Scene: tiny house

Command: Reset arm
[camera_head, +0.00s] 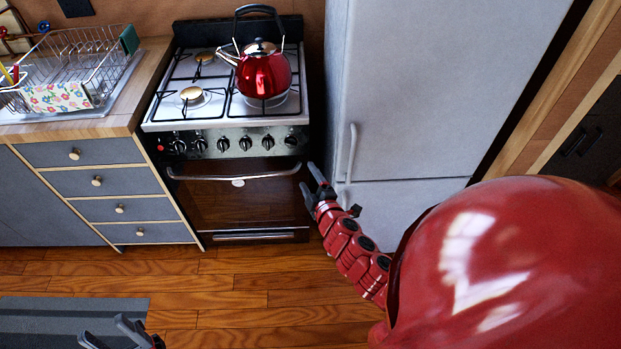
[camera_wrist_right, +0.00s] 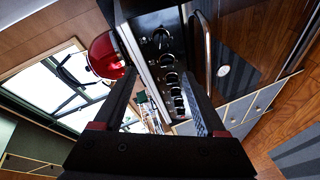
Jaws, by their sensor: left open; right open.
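My right arm is red and reaches forward from the lower right. Its gripper (camera_head: 309,176) is in front of the stove's right edge, near the oven door handle (camera_head: 235,173), and its jaws are apart and empty. In the right wrist view the gripper (camera_wrist_right: 158,75) shows two dark fingers spread, with the stove knobs visible between and beyond them. I cannot tell if it touches the stove. My left gripper (camera_head: 104,331) shows only at the bottom left edge, low over the floor, open, with nothing visible between its fingers.
A grey fridge (camera_head: 410,90) is right of the stove. Drawers (camera_head: 118,181) and a dish rack (camera_head: 85,62) are on the left. A grey mat (camera_head: 60,318) lies on the wooden floor (camera_head: 230,290), which is otherwise clear.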

